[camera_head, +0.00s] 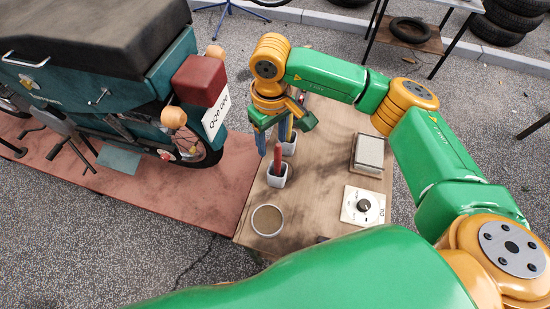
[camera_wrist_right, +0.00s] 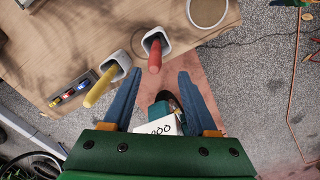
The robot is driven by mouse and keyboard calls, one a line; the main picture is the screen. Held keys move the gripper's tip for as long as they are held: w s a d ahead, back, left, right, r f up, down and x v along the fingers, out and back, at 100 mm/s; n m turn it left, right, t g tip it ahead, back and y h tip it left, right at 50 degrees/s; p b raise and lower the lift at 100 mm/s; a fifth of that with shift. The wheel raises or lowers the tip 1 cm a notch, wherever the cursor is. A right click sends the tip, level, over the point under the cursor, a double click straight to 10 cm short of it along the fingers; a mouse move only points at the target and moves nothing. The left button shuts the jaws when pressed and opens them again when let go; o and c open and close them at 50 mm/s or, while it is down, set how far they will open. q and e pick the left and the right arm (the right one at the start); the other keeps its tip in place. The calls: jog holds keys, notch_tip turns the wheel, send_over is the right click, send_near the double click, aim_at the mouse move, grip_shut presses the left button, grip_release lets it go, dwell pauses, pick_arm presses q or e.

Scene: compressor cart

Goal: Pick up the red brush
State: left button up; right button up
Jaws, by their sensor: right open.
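The red brush (camera_head: 277,158) stands upright in a small white square cup (camera_head: 276,179) on the wooden cart top. In the right wrist view the red brush (camera_wrist_right: 155,56) shows end-on in its cup, just ahead of my fingertips. My right gripper (camera_head: 270,140) is open and empty, above and behind the red brush in the head view. In the right wrist view its blue fingers (camera_wrist_right: 158,74) are spread, with nothing between them touching. My left gripper is out of view.
A yellow brush (camera_wrist_right: 103,87) stands in a second cup beside the red one. A round container (camera_head: 267,220), a dial box (camera_head: 363,206) and a grey-topped box (camera_head: 369,154) share the cart (camera_head: 325,200).

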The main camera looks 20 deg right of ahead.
aim_at(278, 155)
jog(key=shift+s+d+f+p, duration=0.25)
jog(key=shift+d+f+p, duration=0.05)
jog(key=shift+f+p, duration=0.3)
jog(key=shift+s+d+f+p, duration=0.25)
jog(key=shift+f+p, duration=0.25)
jog(key=shift+p, duration=0.1)
notch_tip(278, 155, down, 3)
jog(key=shift+d+r, duration=0.1)
jog(key=shift+d, duration=0.05)
jog(key=shift+f, duration=0.25)
jog(key=shift+w, duration=0.15)
jog(key=shift+c, duration=0.8)
grip_shut()
